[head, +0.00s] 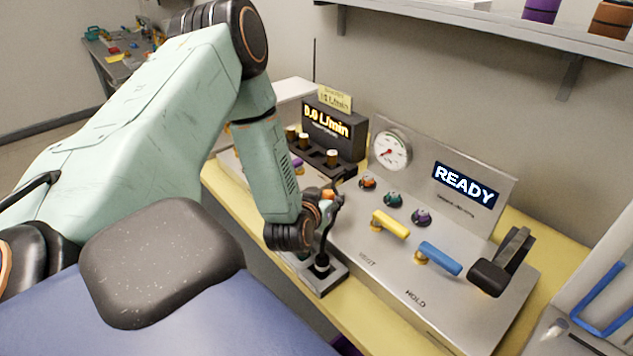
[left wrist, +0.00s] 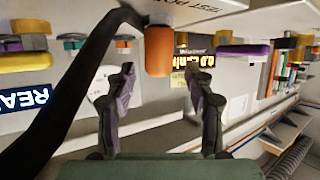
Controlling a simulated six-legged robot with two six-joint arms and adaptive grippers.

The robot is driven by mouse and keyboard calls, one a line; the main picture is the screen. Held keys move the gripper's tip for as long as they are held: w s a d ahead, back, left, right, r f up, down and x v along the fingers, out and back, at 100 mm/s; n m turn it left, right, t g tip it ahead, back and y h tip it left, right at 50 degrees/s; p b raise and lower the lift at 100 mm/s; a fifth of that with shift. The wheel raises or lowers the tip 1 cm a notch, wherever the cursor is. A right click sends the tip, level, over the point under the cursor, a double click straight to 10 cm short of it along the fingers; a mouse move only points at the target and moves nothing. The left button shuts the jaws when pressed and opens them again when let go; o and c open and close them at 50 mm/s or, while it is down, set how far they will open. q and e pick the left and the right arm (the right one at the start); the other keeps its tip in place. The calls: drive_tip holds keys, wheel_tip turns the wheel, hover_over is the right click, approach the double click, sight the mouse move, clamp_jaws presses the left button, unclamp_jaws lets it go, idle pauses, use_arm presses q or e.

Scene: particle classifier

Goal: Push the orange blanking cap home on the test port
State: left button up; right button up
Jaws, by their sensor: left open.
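The orange blanking cap (left wrist: 159,52) shows large at the top middle of the left wrist view, beside a panel lettered "TEST PO". Its inner end meets the panel edge there; I cannot tell whether a gap remains. In the head view my left gripper (head: 330,206) is at the panel's left front, with a small orange patch of the cap (head: 328,195) showing by the fingers. The port itself is hidden. My right gripper is out of view.
A black lever (head: 323,248) stands on a metal block close to the gripper. The panel carries yellow (head: 390,225) and blue (head: 440,257) handles, knobs, a gauge (head: 390,149) and a READY display (head: 465,185). A dark flow meter (head: 333,127) stands behind.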

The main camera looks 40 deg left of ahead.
use_arm(q)
drive_tip(key=v, duration=0.9)
drive_tip(key=shift+s+r, duration=0.25)
drive_tip(key=shift+s, duration=0.05)
drive_tip(key=shift+d, duration=0.2)
